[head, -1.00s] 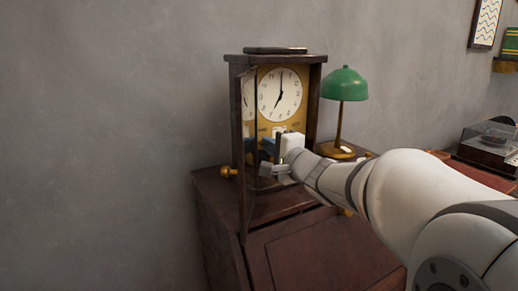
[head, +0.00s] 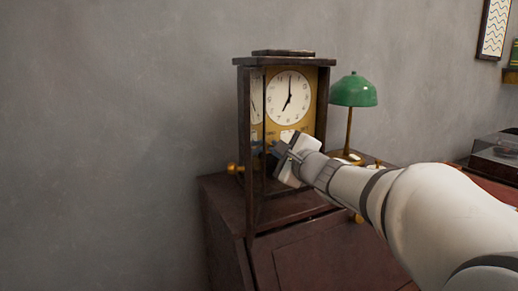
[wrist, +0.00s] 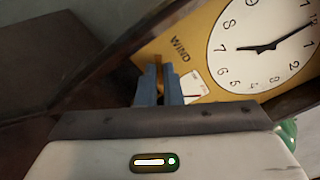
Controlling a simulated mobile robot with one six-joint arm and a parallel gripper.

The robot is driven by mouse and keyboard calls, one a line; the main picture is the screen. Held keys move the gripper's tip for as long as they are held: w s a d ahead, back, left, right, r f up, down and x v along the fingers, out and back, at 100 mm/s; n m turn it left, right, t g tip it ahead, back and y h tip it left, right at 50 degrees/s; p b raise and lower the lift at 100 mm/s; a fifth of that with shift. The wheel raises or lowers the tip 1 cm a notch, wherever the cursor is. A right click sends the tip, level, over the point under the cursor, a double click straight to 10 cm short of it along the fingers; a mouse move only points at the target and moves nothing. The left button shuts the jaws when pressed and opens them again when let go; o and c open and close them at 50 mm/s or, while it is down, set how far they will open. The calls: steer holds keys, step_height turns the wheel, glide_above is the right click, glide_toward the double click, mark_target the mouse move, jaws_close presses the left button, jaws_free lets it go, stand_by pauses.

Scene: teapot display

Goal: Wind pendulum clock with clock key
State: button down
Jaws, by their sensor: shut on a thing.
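The pendulum clock (head: 242,110) stands on a dark wooden desk, with a white dial (head: 289,97) and a gold face plate. Its glazed door seems to stand open, with a brass knob (head: 233,168) at the left. My gripper (head: 274,150) is at the clock's front, below the dial. In the wrist view, its blue fingers (wrist: 159,86) are shut on a thin brassy piece, apparently the clock key (wrist: 158,65), largely hidden between them. The fingers point at the gold plate (wrist: 205,40) near the word WIND. Whether the key touches the plate or sits in a hole cannot be told.
A green lamp (head: 354,90) stands close to the clock's right, behind my arm. The desk (head: 222,205) has a sloping front. A record player (head: 495,152) is at the far right. The wall to the left is bare.

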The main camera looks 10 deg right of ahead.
steer(key=shift+r, duration=0.4)
steer(key=c, duration=1.7)
jaws_free()
steer(key=shift+f, duration=0.1)
steer(key=shift+o, duration=0.5)
steer(key=shift+f, duration=0.1)
steer(key=v, duration=0.7)
steer(key=shift+s, duration=0.35)
steer(key=shift+d, duration=0.1)
